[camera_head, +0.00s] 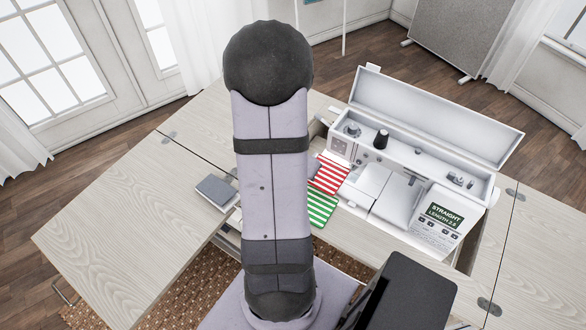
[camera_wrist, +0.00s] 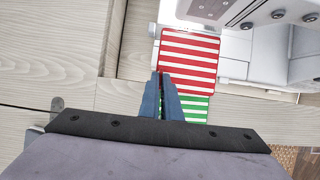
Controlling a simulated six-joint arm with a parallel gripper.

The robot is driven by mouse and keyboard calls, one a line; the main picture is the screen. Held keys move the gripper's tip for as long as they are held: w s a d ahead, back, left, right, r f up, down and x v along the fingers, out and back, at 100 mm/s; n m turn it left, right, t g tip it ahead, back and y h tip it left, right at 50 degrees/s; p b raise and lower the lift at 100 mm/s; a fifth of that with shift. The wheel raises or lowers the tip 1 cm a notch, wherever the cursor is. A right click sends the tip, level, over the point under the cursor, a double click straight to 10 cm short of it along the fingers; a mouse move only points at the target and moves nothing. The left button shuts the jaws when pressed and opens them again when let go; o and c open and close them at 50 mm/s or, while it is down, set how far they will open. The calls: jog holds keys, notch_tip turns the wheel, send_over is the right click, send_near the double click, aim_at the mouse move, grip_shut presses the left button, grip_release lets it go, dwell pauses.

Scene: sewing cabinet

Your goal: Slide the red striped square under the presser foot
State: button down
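The red-and-white striped square (camera_head: 331,174) lies flat beside the white sewing machine (camera_head: 399,198). It also shows in the wrist view (camera_wrist: 190,56). A green-and-white striped square (camera_head: 321,208) borders its near edge and shows behind the fingers in the wrist view (camera_wrist: 196,109). My gripper (camera_wrist: 164,76) has its two blue fingers nearly together, with the tips over the lower left part of the red square. I cannot tell whether they touch the cloth. My arm hides the gripper in the head view. The presser foot is not clearly visible.
The machine's lid stands open, with a black spool (camera_head: 381,138) inside. Its screen (camera_head: 445,215) reads STRAIGHT, LENGTH 2.5. A grey-blue flat item (camera_head: 217,191) lies left of my arm. The pale wooden tabletop (camera_head: 120,225) is clear at left.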

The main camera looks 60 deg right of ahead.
jog(key=shift+d+f, duration=0.15)
jog(key=shift+f, duration=0.05)
jog(key=shift+d+f+b, duration=0.85)
jog(key=shift+d+f, duration=0.25)
jog(key=shift+f, duration=0.2)
jog(key=shift+d, duration=0.1)
jog(key=shift+d+f, duration=0.25)
jog(key=shift+d, duration=0.05)
jog(key=shift+f+b, duration=0.3)
jog(key=shift+b, duration=0.25)
jog(key=shift+d, duration=0.4)
dwell(0.6)
jog(key=shift+d+p, duration=0.45)
jog(key=shift+d, duration=0.25)
jog(key=shift+d, duration=0.4)
jog(key=shift+d+p, duration=0.35)
jog(key=shift+p, duration=0.05)
